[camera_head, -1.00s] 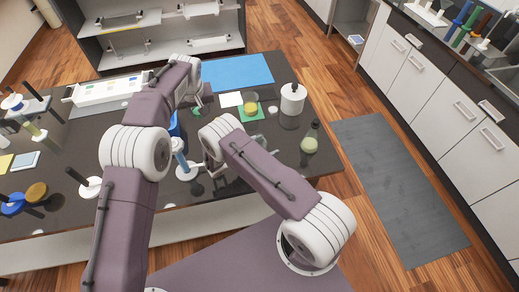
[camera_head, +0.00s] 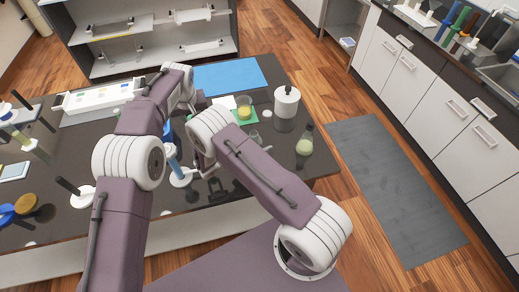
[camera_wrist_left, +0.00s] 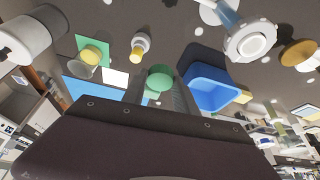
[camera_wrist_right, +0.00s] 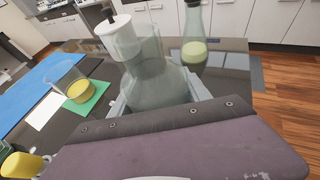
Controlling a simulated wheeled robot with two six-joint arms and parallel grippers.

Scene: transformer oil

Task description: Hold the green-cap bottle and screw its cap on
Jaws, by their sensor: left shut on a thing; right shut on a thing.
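A clear glass bottle (camera_wrist_right: 155,80) stands between the fingers of my right gripper (camera_wrist_right: 160,98) in the right wrist view. The gripper is shut on its body, and no cap shows on its neck. A round green cap (camera_wrist_left: 160,78) is between the fingers of my left gripper (camera_wrist_left: 160,92) in the left wrist view, and that gripper is shut on it. The cap is apart from the bottle as far as I can see. In the head view, my arms hide most of both grippers.
A white canister (camera_head: 286,104) and a bottle of green liquid (camera_head: 305,140) stand near the table's right edge. A beaker of yellow liquid (camera_wrist_right: 79,91) sits on a green card (camera_head: 254,119). A blue bin (camera_wrist_left: 210,91) is beside my left gripper. A blue mat (camera_head: 230,76) lies behind.

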